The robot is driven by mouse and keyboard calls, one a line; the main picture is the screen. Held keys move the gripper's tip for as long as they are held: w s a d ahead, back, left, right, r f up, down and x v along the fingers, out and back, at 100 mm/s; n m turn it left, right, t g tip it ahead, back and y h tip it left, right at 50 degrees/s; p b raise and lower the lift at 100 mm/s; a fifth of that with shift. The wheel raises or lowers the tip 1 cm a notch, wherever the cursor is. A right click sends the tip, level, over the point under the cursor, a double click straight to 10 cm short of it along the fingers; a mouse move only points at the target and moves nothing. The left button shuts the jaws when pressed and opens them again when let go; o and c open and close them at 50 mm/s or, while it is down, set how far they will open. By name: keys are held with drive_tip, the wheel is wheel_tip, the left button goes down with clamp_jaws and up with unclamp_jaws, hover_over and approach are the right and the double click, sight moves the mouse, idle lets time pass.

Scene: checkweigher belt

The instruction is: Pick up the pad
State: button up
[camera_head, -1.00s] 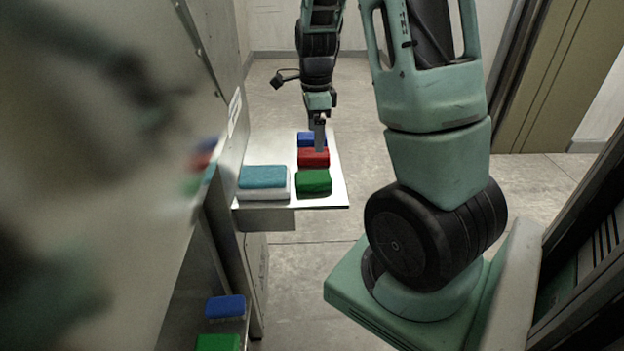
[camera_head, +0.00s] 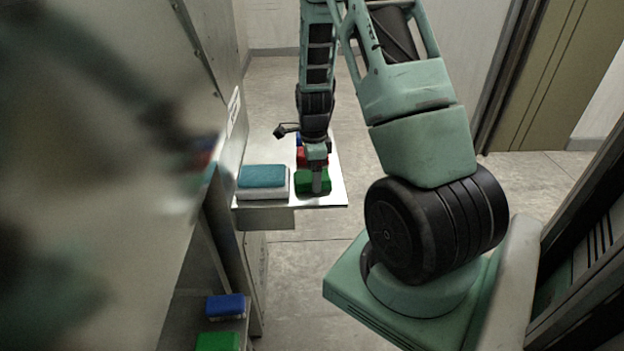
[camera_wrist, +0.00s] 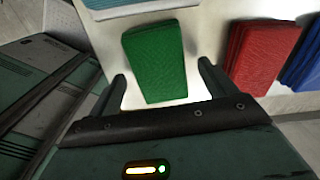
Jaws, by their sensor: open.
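A green pad (camera_head: 306,183) lies at the front right of the metal shelf, and my gripper (camera_head: 317,190) is low over it. In the wrist view the green pad (camera_wrist: 154,60) lies ahead of and between the two fingertips of my open gripper (camera_wrist: 160,74), with a gap on each side. Nothing is held. A red pad (camera_wrist: 262,54) and a blue pad (camera_wrist: 302,62) lie to its right in the wrist view. In the head view the red pad (camera_head: 304,160) and blue pad are mostly hidden behind my gripper.
A teal-topped white pad or block (camera_head: 262,178) sits left of the green pad on the shelf (camera_head: 338,190). Below, a blue pad (camera_head: 226,306) and a green pad (camera_head: 217,341) rest on a lower ledge.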

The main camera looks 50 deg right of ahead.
drive_tip(key=c, duration=1.1)
wheel_tip(320, 180, up, 10)
drive_tip(key=shift+f, duration=0.1)
drive_tip(key=shift+o, duration=0.6)
